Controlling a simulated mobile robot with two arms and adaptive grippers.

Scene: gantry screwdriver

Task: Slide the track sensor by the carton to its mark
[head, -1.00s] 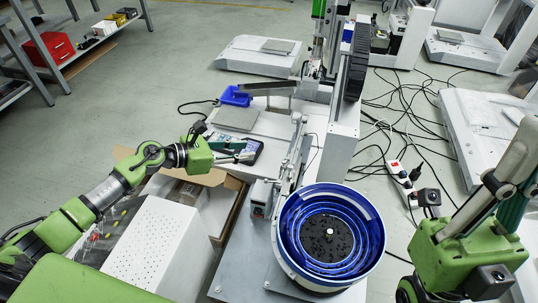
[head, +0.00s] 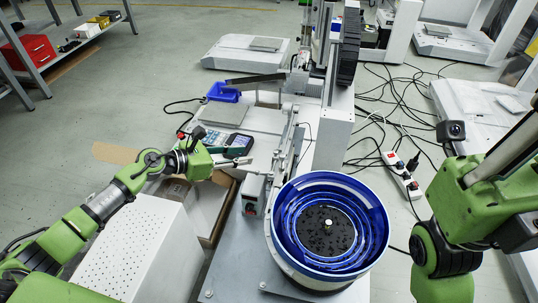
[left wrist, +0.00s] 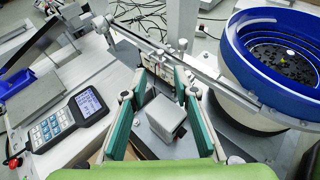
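A small grey box (head: 253,195), which looks like the track sensor, stands on the left side of the feed track (head: 284,155), between the open carton (head: 229,212) and the blue bowl feeder. In the left wrist view the grey box (left wrist: 167,118) shows between the two teal fingers. My left gripper (head: 240,161) is open, just beyond the box in the head view, and holds nothing. In the left wrist view the gripper (left wrist: 160,72) has its fingertips spread near the track. I cannot tell whether they touch anything. The mark cannot be made out. My right gripper is out of view.
The blue bowl feeder (head: 328,228) stands right of the box. A handheld meter (head: 239,145) lies left of the track, near a grey plate (head: 224,113) and a blue bin (head: 223,92). A white perforated box (head: 145,245) stands below my left arm. Cables and a power strip (head: 402,175) lie on the floor at right.

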